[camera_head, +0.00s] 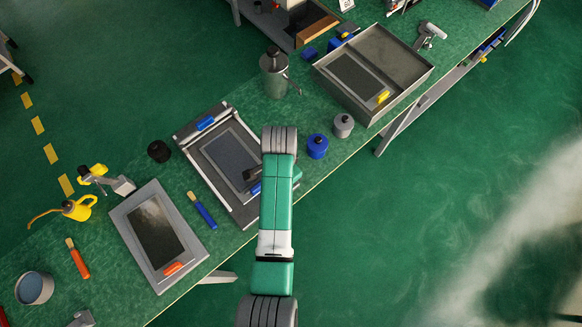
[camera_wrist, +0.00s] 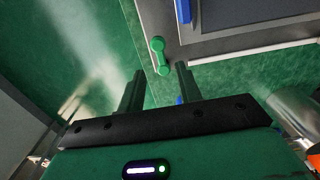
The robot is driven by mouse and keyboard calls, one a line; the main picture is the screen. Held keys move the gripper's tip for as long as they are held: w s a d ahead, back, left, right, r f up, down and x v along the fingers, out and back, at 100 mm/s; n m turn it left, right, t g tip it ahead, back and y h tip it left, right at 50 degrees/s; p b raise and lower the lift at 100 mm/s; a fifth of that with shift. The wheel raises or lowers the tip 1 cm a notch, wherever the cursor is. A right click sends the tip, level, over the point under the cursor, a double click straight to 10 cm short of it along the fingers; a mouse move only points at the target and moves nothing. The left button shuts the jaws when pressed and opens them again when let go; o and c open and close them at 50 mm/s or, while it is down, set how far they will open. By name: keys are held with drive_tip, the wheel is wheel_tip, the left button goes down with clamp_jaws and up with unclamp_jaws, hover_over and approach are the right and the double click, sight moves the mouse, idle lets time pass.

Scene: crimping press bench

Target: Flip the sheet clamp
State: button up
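A small green lever with two rounded ends (camera_wrist: 158,55), probably the sheet clamp, sits at the corner of a grey frame in the wrist view. My gripper (camera_wrist: 159,70) is open and empty. Its two fingertips are just short of the lever, one to each side of it in the picture; I cannot tell the depth gap. In the head view a flat framed unit (camera_head: 213,172) with a dark sheet area and blue handles lies on the bench.
On the bench stand a blue canister (camera_head: 317,147), a grey canister (camera_head: 343,125) and a metal pot (camera_head: 274,72). A second framed tray (camera_head: 197,247) lies left, a deep grey tray (camera_head: 414,76) upper right. A blue-handled brush (camera_head: 203,210) lies between the left tray and the unit.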

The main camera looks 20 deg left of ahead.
wheel_tip(320, 180, down, 7)
drive_tip(key=shift+r+b, duration=0.1)
drive_tip(key=shift+b, duration=0.6)
drive_tip(key=shift+d, duration=0.1)
clamp_jaws()
